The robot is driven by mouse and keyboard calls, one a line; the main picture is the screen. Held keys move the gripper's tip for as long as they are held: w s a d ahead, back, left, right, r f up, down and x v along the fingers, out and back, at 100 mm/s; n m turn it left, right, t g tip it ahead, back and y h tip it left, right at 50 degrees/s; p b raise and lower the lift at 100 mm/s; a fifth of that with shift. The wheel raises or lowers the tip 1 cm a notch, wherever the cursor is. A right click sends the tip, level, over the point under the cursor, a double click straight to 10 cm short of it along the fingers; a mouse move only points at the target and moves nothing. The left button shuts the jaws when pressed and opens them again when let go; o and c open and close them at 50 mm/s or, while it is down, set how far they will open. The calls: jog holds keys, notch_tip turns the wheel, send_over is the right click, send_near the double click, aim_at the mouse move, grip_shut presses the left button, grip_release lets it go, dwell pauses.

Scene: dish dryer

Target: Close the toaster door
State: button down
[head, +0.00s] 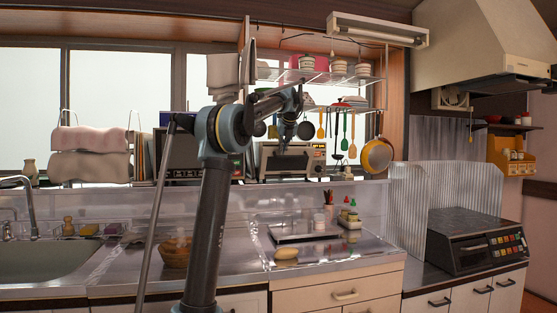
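The toaster (316,163) is a small pale box with a dark front and controls at its right side. It stands on the ledge below the window, behind the counter. A pale panel at its front looks like the door (289,166), partly covered by my arm; I cannot tell how far open it is. My gripper (285,148) hangs down from the arm in front of the toaster's upper front. It is small and dark, and I cannot tell whether it touches the door or whether its fingers are apart.
A dark appliance (180,158) stands left of the toaster, partly behind my arm. A wire rack (325,77) with bowls and hanging utensils is above. A yellow pan (377,156) hangs at the right. A tray (300,238), bottles (349,212) and a basket (175,256) sit on the counter below.

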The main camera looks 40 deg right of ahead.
jog(key=shift+w+d+r, duration=0.4)
jog(key=shift+w+r, duration=0.2)
jog(key=shift+w+d+r, duration=0.4)
jog(key=shift+w+r, duration=0.15)
jog(key=shift+r, duration=0.05)
dwell(0.5)
jog(key=shift+f, duration=0.1)
